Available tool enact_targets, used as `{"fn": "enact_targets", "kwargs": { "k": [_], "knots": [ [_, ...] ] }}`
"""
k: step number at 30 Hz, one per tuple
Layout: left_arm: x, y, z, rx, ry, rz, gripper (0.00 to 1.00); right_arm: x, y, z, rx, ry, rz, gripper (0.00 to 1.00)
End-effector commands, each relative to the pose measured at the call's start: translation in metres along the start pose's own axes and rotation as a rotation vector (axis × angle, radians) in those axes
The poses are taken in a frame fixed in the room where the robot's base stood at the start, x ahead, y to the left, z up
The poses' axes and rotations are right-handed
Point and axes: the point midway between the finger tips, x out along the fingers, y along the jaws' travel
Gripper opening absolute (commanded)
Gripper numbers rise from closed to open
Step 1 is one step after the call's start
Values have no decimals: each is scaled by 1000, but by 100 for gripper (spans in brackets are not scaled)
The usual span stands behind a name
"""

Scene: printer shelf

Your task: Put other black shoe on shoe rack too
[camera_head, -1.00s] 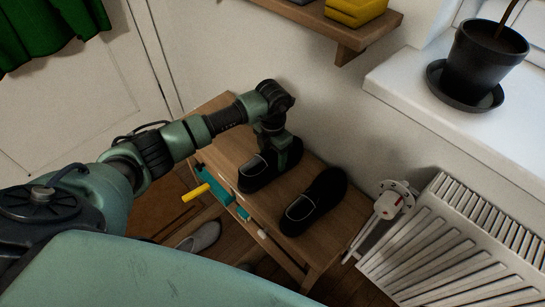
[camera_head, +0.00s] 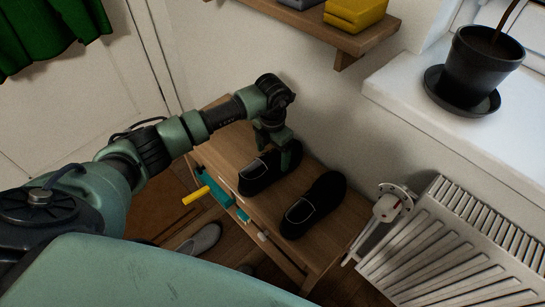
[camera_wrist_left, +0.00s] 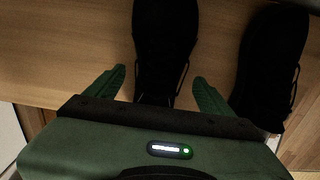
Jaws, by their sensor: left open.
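Two black shoes with pale trim lie side by side on the wooden top of the shoe rack (camera_head: 228,150). The left black shoe (camera_head: 257,176) is right below my left gripper (camera_head: 277,150). The right black shoe (camera_head: 316,203) lies a little apart from it. In the left wrist view, my left gripper (camera_wrist_left: 160,92) is open, with one finger on each side of the left shoe (camera_wrist_left: 163,45) and visible gaps between. The right shoe (camera_wrist_left: 272,65) is beyond the right finger there. My right gripper is not in view.
A white radiator (camera_head: 450,240) with its valve (camera_head: 390,205) stands right of the rack. A windowsill with a potted plant (camera_head: 478,65) and a wall shelf (camera_head: 322,28) are above. A grey shoe (camera_head: 202,240) sits lower down. Yellow and teal items (camera_head: 212,188) show at the rack's front.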

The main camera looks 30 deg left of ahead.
Motion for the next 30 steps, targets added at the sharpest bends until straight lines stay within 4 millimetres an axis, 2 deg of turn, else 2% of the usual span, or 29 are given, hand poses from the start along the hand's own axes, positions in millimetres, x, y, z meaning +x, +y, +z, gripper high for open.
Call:
{"fn": "enact_targets", "kwargs": {
  "k": [1, 6, 12, 18, 30],
  "knots": [
    [-16, 1, 1, 1, -4, 3, 83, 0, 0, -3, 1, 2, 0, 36],
    [-52, 1, 1, 2, -3, 3, 83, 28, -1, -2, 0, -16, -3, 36],
    [-82, 0, 0, 1, 0, 1, 83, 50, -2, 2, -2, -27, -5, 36],
    [-92, 0, 0, 0, 1, 1, 83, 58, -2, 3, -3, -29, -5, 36],
    [-92, 0, 0, 0, 1, 0, 83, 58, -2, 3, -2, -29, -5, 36]
  ]
}}
